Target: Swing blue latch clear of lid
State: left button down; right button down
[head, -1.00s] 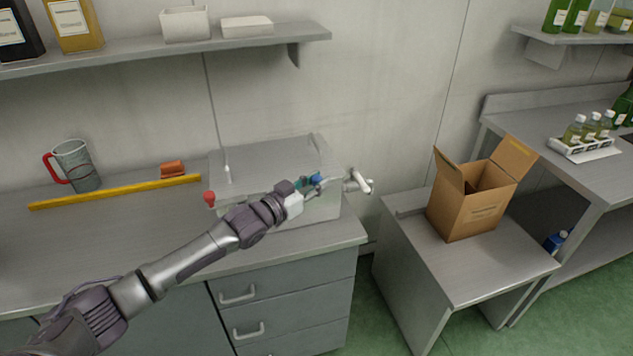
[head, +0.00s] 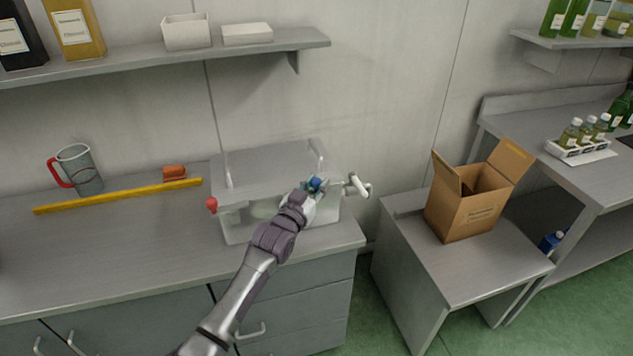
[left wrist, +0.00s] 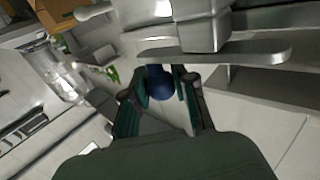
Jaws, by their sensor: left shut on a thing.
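A grey metal box with a flat lid (head: 265,166) and a pale, see-through-looking front stands on the counter. The blue latch knob (head: 316,184) is at the box's front right; it shows as a dark blue ball in the left wrist view (left wrist: 160,82). My left gripper (head: 313,190) is shut on the blue knob, one finger on each side of it in the left wrist view (left wrist: 162,88). The gripper partly hides the latch, so I cannot tell whether it overlaps the lid edge. A red knob (head: 211,204) sits at the box's front left. The lid looks down.
A white spout-like handle (head: 358,186) sticks out right of the box. A yellow bar (head: 118,195), a red-handled jug (head: 76,168) and an orange block (head: 174,172) are on the counter's left. A shelf (head: 160,58) hangs above. An open carton (head: 468,208) stands on the lower table.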

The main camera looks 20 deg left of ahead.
pick_arm(q)
jog(key=shift+w+a+n+y, duration=0.1)
jog(key=shift+w+n+y, duration=0.15)
jog(key=shift+n+y, duration=0.8)
jog(key=shift+y, duration=0.45)
jog(key=c, duration=0.9)
grip_release()
jog(key=shift+w+a, duration=0.1)
jog(key=s, duration=1.2)
